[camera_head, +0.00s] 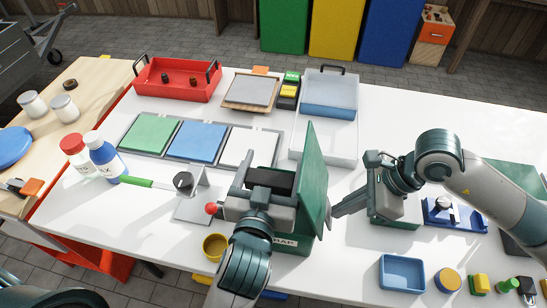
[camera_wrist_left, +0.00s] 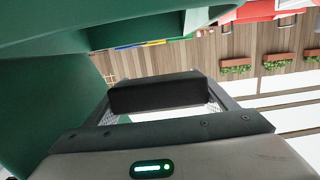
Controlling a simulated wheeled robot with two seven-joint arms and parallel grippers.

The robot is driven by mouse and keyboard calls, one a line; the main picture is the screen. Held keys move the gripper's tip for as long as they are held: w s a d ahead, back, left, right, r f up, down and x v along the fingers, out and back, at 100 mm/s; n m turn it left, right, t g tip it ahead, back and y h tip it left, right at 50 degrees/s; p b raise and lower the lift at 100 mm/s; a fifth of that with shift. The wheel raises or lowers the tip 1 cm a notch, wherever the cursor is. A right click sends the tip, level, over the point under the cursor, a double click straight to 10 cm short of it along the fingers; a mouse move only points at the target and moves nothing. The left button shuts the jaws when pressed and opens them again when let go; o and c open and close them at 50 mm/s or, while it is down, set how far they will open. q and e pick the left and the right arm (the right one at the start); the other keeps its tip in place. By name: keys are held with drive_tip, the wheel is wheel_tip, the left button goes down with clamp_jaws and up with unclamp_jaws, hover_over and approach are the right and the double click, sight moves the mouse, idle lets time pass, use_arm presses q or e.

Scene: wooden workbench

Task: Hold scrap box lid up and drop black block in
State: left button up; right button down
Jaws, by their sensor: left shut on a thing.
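The green scrap box (camera_head: 290,245) stands near the front middle of the bench, mostly hidden under my left arm. Its green lid (camera_head: 315,172) stands steeply raised on the box's right side; a green surface also fills the left of the wrist view (camera_wrist_left: 40,90). My left gripper (camera_head: 270,184) is over the box, left of the lid, shut on the black block (camera_wrist_left: 155,92). My right gripper (camera_head: 334,212) is at the lid's right side, its fingers pointing left and close to the lid. Contact and finger gap there are unclear.
A lever with a red knob (camera_head: 211,208) and a yellow cup (camera_head: 215,246) are left of the box. A blue tray (camera_head: 402,273) lies front right, and a blue fixture (camera_head: 455,214) is beyond my right gripper. Clear trays and coloured panels are behind.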

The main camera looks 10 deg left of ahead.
use_arm(q)
drive_tip(key=shift+f, duration=1.55)
drive_tip(key=o, duration=1.2)
drive_tip(key=shift+s, duration=0.2)
